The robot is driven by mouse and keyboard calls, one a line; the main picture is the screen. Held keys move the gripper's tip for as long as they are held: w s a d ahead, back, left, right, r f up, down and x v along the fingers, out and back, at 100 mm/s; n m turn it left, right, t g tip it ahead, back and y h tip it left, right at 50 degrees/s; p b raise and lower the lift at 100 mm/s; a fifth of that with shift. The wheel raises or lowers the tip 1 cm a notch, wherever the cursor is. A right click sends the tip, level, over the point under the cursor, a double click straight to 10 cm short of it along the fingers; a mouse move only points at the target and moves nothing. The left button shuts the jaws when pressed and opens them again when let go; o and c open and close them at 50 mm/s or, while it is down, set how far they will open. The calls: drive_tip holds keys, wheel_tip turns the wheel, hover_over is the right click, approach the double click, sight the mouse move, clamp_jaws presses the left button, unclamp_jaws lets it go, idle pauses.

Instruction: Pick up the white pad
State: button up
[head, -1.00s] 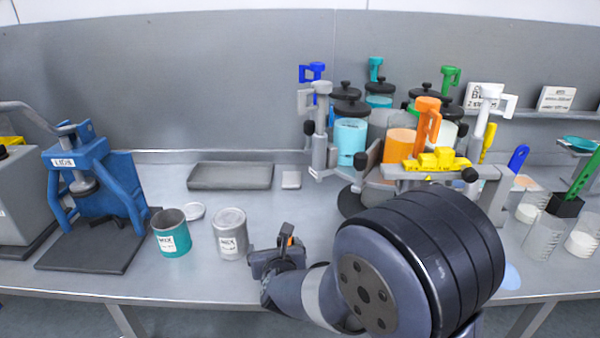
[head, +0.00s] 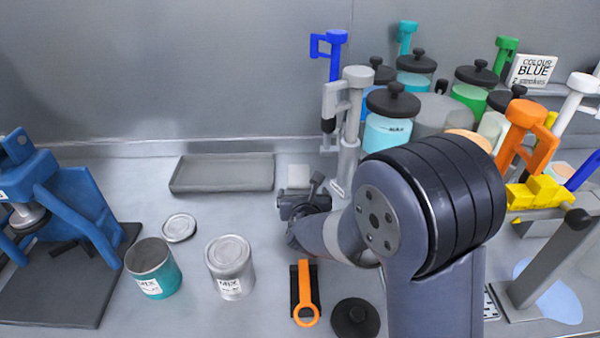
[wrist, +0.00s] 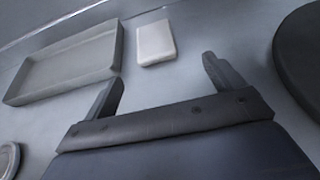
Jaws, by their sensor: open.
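The white pad (head: 299,176) is a small pale block lying flat on the metal bench, just right of a shallow grey tray. In the head view my gripper (head: 318,189) is close in front of it and seems to hide its lower right part. In the wrist view the whole pad (wrist: 155,43) shows beyond the fingertips. My gripper (wrist: 162,76) is open and empty there, its two fingers wide apart. The pad lies ahead of the gap between them, not touching either finger.
The grey tray (head: 222,173) lies close left of the pad. A grey mixer post (head: 347,140) stands close right. A teal tin (head: 154,268), a grey tin (head: 230,267), an orange-handled tool (head: 305,290) and a black lid (head: 356,318) are nearer the front.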

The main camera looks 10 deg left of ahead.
sight(299, 183)
drive_tip(key=x, duration=0.3)
drive_tip(key=shift+a+p+x, duration=0.15)
drive_tip(key=shift+p+x, duration=0.5)
drive_tip(key=shift+x, duration=0.35)
drive_tip(key=shift+a+p+x, duration=0.2)
drive_tip(key=shift+p+x, duration=0.45)
drive_tip(key=shift+x, duration=0.35)
drive_tip(key=shift+w+a+f, duration=0.15)
drive_tip(key=shift+w+f, duration=0.25)
drive_tip(key=shift+f, duration=0.05)
drive_tip(key=c, duration=1.1)
